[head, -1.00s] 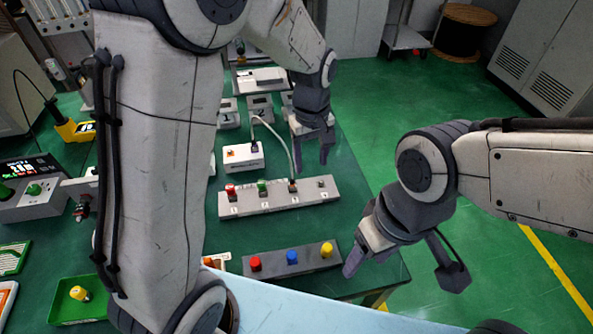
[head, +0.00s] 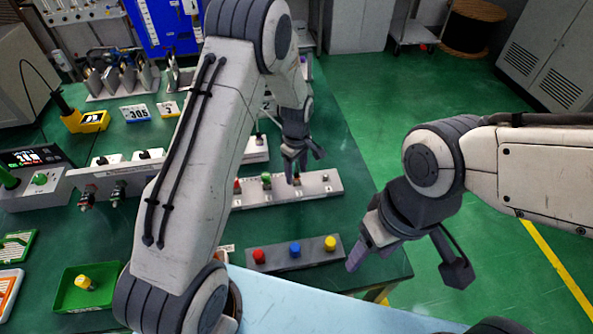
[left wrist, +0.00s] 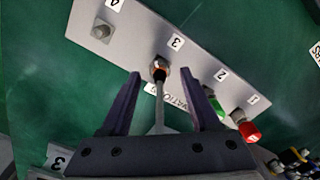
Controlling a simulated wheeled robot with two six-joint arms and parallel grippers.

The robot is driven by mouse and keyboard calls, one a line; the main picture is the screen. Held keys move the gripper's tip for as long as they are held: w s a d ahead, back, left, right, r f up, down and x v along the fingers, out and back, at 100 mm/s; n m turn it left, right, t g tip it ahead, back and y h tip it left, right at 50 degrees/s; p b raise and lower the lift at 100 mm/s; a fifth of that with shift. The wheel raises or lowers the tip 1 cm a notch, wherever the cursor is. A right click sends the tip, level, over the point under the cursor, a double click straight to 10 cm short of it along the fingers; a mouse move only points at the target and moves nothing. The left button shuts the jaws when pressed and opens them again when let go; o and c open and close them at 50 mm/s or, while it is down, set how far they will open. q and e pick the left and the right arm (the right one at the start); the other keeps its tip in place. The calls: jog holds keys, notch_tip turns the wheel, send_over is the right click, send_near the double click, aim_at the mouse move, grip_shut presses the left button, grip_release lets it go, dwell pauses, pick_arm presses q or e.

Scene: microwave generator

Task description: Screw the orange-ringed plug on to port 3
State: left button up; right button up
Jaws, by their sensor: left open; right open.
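My left gripper (left wrist: 165,77) is open, one finger on each side of the plug and cable, with no visible contact. In the head view my left gripper (head: 302,166) is above the panel (head: 270,194) and hides the plug. Port 4 (left wrist: 101,30) is bare; port 2 has a green cap (left wrist: 215,104), port 1 a red cap (left wrist: 245,126). My right gripper (head: 405,264) is open and empty.
A dark block with red (head: 258,256), blue (head: 295,249) and yellow (head: 330,243) knobs lies in front of the panel. A green tray (head: 70,298) holds a yellow piece. A bracket with connectors (head: 135,177) stands left. The table's right edge is clear.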

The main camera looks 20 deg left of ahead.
pick_arm(q)
jog(key=shift+f, duration=0.4)
grip_shut()
